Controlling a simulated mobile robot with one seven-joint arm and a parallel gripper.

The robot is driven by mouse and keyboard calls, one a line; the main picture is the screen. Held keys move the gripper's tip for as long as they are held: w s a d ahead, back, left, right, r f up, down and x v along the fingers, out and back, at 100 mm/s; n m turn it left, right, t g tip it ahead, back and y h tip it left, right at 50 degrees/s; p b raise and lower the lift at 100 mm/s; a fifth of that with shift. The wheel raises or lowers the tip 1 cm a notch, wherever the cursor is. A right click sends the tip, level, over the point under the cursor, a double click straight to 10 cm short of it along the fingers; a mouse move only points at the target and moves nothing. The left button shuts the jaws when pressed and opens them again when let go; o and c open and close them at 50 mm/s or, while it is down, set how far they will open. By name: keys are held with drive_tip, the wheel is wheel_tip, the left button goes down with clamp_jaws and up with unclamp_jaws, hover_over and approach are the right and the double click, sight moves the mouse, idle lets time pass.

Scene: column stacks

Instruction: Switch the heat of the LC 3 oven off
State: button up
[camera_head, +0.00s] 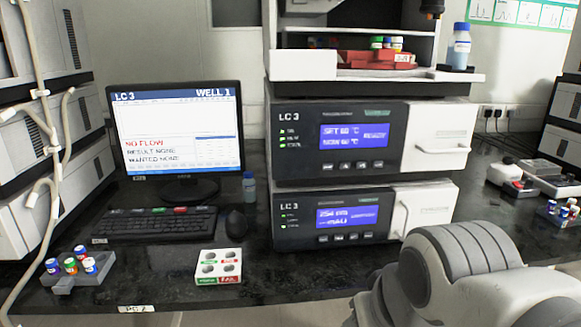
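The LC 3 oven (300,152) is the upper wide dark-fronted unit in the middle of the bench stack. Its blue display (354,135) reads SET 60 °C, NOW 60 °C and READY. A row of small buttons (352,165) sits under the display; their labels are too small to read. Green lamps (283,139) show at the left of its front. A door with a pale handle (446,134) is at its right and looks shut. My gripper is not in view; only a grey rounded link of my arm shows at the lower right, in front of the bench.
Another LC 3 unit (292,232) with a 254 nm display sits below the oven. A monitor (180,135) reading NO FLOW, a keyboard (155,224) and a vial rack (78,268) stand left. A white block (218,266) lies near the bench front.

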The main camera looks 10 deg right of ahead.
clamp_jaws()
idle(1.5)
